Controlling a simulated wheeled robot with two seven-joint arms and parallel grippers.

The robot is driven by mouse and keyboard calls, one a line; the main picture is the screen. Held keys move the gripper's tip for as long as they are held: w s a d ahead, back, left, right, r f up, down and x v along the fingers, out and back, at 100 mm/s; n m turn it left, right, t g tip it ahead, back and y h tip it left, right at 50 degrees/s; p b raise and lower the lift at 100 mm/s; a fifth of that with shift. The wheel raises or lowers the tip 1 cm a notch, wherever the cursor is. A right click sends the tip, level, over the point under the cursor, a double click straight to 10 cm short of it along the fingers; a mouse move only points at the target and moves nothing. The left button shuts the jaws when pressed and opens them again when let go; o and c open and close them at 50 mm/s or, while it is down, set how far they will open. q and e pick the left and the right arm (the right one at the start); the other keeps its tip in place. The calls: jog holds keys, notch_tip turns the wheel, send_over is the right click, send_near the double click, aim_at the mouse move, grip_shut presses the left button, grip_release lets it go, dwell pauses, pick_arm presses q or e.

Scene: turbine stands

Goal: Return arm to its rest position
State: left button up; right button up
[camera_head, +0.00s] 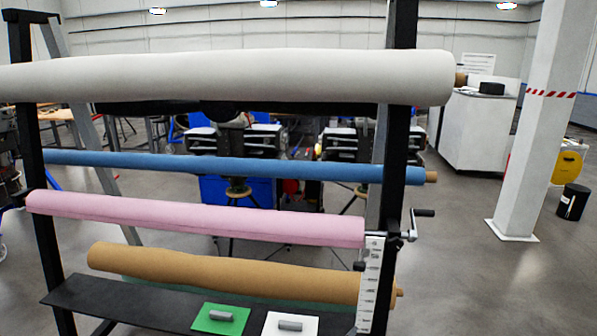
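Neither of my arms nor their grippers show in the head view. A black rack (399,130) stands close in front, holding long rolls across it. From top to bottom these are a thick white roll (230,76), a thin blue roll (230,168), a pink roll (195,215) and a tan roll (225,273). A green roll shows partly behind the tan one. A hand crank (413,222) sits on the rack's right post.
A dark shelf (130,302) at the rack's foot bears a green card (205,325) and a white card (305,330), each with a small grey block. A white pillar (540,110) and a white cabinet (470,135) stand at right. Grey floor (460,270) is clear right of the rack.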

jog(key=s+a+f+n+g+y, duration=0.2)
jog(key=s+f+n+g+y, duration=0.15)
jog(key=s+f, duration=0.5)
jog(key=s+a+f+n+g+y, duration=0.3)
jog(key=s+f+y, duration=0.15)
jog(key=s, duration=0.65)
jog(key=s+a+n+g+y, duration=0.2)
jog(key=s+g, duration=0.1)
jog(key=s, duration=0.7)
jog(key=s+a+n+g+y, duration=0.1)
jog(key=s+a+g, duration=0.1)
jog(key=s, duration=0.9)
jog(key=shift+s+a+n+g+y, duration=0.15)
jog(key=shift+s+n+g+y, duration=0.2)
jog(key=shift+g, duration=0.3)
